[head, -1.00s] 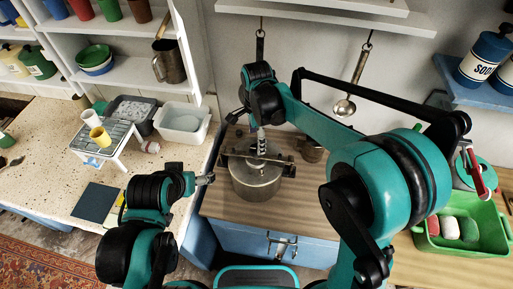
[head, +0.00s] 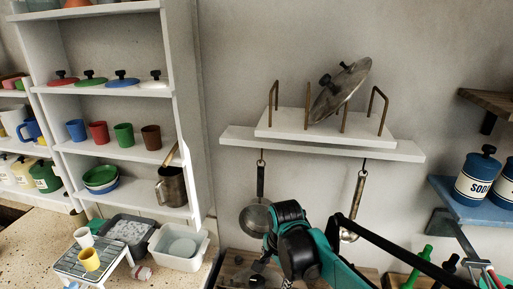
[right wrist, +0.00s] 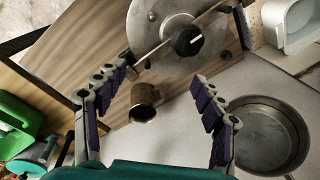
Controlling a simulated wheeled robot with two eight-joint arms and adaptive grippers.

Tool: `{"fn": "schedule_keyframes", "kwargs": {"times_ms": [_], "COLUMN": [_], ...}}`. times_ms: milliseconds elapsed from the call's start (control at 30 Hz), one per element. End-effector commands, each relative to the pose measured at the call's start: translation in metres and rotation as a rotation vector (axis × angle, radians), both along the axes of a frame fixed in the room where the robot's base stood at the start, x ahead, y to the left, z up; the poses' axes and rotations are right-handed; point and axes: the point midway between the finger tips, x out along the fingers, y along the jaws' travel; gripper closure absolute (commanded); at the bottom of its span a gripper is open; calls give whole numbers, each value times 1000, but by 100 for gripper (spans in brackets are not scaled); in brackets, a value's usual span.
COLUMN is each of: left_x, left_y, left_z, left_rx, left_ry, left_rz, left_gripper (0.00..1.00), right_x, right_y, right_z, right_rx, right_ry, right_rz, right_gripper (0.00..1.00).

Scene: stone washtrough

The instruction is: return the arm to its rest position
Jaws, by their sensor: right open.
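My right arm (head: 300,250) comes in at the bottom of the head view, its wrist in front of the wall below the shelf; its fingers are mostly cut off by the lower edge. In the right wrist view my right gripper (right wrist: 160,92) is open, its purple-padded fingers spread wide with nothing between them in contact. My left gripper is out of view.
A metal lid (head: 340,92) leans in the rack above. Blue canisters (head: 475,178) stand right.

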Motion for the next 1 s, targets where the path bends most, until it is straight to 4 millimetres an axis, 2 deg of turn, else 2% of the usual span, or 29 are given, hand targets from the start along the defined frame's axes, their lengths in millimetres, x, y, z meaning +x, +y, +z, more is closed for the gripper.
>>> {"fn": "schedule_keyframes", "kwargs": {"times_ms": [33, 200, 400, 500, 700, 1000], "left_x": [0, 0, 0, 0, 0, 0], "left_y": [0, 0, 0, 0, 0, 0], "left_z": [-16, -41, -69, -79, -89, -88], "left_rx": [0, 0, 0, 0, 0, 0], "left_ry": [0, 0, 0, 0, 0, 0], "left_rz": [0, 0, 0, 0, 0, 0], "left_gripper": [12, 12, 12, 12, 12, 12], "right_x": [-15, -54, -101, -118, -134, -136], "right_y": [-17, -59, -98, -111, -123, -125], "right_z": [-8, -18, -48, -64, -81, -82], "right_rx": [-5, -65, -207, -285, -386, -402], "right_ry": [-42, -192, -350, -404, -456, -461], "right_rz": [69, 344, 643, 763, 895, 916], "right_gripper": [31, 31, 31, 31, 31, 31]}}
